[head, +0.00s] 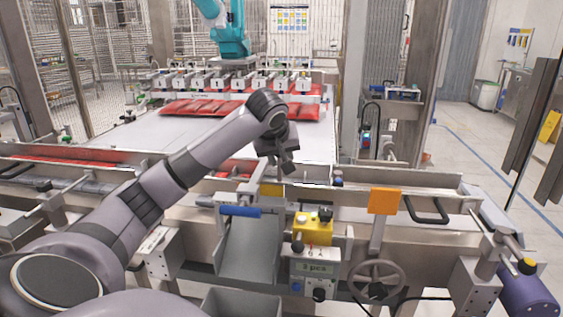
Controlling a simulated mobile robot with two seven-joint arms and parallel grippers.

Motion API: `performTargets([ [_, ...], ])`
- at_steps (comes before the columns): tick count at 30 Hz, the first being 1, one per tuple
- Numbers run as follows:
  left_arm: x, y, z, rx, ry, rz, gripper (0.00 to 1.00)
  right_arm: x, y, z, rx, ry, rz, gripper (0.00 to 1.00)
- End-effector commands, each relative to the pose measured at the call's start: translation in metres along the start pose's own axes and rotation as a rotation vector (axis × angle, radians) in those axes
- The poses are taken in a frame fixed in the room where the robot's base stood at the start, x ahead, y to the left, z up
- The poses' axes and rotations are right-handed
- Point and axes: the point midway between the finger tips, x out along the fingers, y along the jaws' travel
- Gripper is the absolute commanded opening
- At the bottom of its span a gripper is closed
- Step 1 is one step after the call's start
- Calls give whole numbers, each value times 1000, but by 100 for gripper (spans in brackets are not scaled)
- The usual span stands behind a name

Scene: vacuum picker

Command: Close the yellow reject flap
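My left arm reaches in from the left, and its gripper (286,168) hangs over the near conveyor rail, above the grey reject chute (247,246). Its fingers are small and dark, so I cannot tell whether they are open or shut. A small yellowish piece (271,189) shows just below the gripper at the top of the chute. It may be the reject flap; its position and any contact with the gripper are unclear. A blue bar (240,212) crosses the chute's upper end. My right gripper is not in view.
A yellow button box (314,229) with dark knobs stands right of the chute, above a small control panel (314,268). An orange plate (384,201) stands on a post further right, above a handwheel (377,279). Red packs (205,107) lie on the white conveyor behind.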

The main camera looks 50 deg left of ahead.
Motion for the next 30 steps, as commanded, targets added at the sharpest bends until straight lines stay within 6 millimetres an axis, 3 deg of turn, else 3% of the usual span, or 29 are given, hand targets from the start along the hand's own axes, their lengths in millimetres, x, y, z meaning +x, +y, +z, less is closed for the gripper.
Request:
performTargets([
  [10,-1,0,0,1,8,1,0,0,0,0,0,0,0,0],
  [11,-1,0,0,1,7,1,41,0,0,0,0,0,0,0],
  [12,-1,0,0,1,7,1,54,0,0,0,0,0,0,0],
  [13,-1,0,1,1,7,1,56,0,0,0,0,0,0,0],
  [23,-4,0,0,1,7,3,56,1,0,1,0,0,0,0],
  [30,-40,1,0,1,9,6,56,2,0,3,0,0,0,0],
])
